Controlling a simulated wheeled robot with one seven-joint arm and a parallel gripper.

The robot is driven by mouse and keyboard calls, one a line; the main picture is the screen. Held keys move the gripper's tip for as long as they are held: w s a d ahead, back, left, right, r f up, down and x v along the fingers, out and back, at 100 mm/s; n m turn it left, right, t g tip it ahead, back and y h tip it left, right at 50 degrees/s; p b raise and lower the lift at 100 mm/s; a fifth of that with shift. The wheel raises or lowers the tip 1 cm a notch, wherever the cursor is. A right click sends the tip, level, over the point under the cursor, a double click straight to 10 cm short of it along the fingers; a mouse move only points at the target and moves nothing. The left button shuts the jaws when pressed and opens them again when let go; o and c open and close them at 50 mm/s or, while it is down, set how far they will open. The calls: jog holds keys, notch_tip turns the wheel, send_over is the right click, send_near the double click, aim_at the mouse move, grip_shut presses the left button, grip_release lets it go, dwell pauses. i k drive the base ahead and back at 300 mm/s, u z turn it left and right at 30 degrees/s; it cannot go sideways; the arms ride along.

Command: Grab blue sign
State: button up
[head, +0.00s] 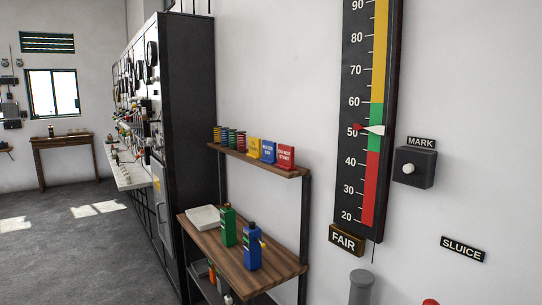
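A blue sign (269,151) with white lettering stands on the upper wooden shelf. It is between a yellow sign (254,147) on its left and a red sign (286,156) on its right. The signs stand close together, and their lettering is too small to read surely. My gripper is not in view.
The upper shelf (240,158) also holds several coloured spools (229,138). The wooden top below (215,245) carries a green container (228,227), a blue container (252,248) and a pale tray (202,217). A dark cabinet (187,110) stands left. Floor (80,245) at left is clear.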

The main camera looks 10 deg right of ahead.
aim_at(269, 147)
jog(key=u, duration=0.55)
jog(key=i, duration=0.7)
jog(key=u, duration=0.9)
jog(key=i, duration=0.85)
